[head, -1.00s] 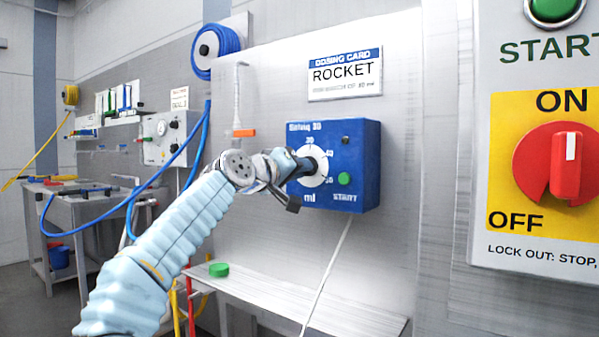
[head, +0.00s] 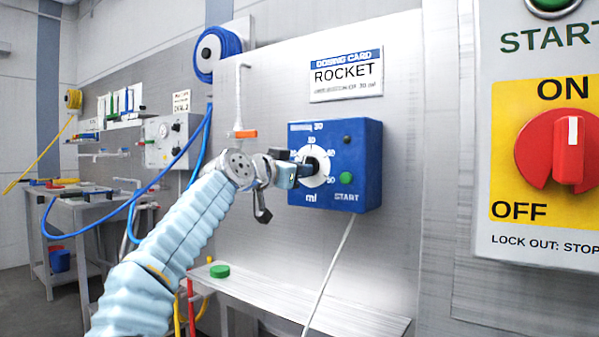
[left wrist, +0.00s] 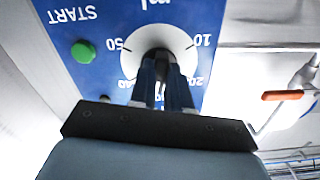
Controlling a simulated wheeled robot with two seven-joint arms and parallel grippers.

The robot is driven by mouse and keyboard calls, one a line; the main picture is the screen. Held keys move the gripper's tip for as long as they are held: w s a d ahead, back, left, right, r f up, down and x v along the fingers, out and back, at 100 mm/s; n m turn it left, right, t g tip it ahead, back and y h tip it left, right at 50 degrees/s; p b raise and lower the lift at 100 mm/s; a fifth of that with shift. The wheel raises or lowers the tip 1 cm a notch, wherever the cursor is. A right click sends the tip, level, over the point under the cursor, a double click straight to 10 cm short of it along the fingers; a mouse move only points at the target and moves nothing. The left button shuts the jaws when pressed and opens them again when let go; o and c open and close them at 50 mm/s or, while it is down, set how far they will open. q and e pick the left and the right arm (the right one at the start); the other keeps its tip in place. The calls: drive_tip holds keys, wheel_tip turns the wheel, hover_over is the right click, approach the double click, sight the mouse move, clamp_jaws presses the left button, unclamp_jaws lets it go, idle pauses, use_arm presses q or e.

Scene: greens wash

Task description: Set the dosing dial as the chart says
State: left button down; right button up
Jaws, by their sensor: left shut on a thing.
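The blue dosing box (head: 365,160) is on the metal wall, with a white round dial (head: 319,181), numbers around it and "ml" below. The dosing card (head: 345,75) above reads ROCKET, with a small line that seems to end in 30 ml. My left gripper (head: 306,168) is shut on the dial's dark knob. In the left wrist view its fingers (left wrist: 163,88) are on either side of the dark knob (left wrist: 161,56), and the box appears upside down with 50, 10 and 20 legible. The fingers hide part of the scale; the knob's exact setting is unclear. My right gripper is not in view.
A green START button (head: 346,178) and a small dark lamp (head: 347,140) are on the box, close to the dial. A red rotary switch (head: 568,150) on a yellow plate is at the right.

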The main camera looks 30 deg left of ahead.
use_arm(q)
drive_tip(key=m, duration=2.1)
drive_tip(key=shift+w+a+r, duration=0.1)
drive_tip(key=shift+a+r, duration=0.05)
drive_tip(key=shift+r, duration=0.05)
drive_tip(key=shift+m, duration=0.3)
drive_tip(key=c, duration=1.1)
unclamp_jaws()
drive_tip(key=shift+r, duration=0.1)
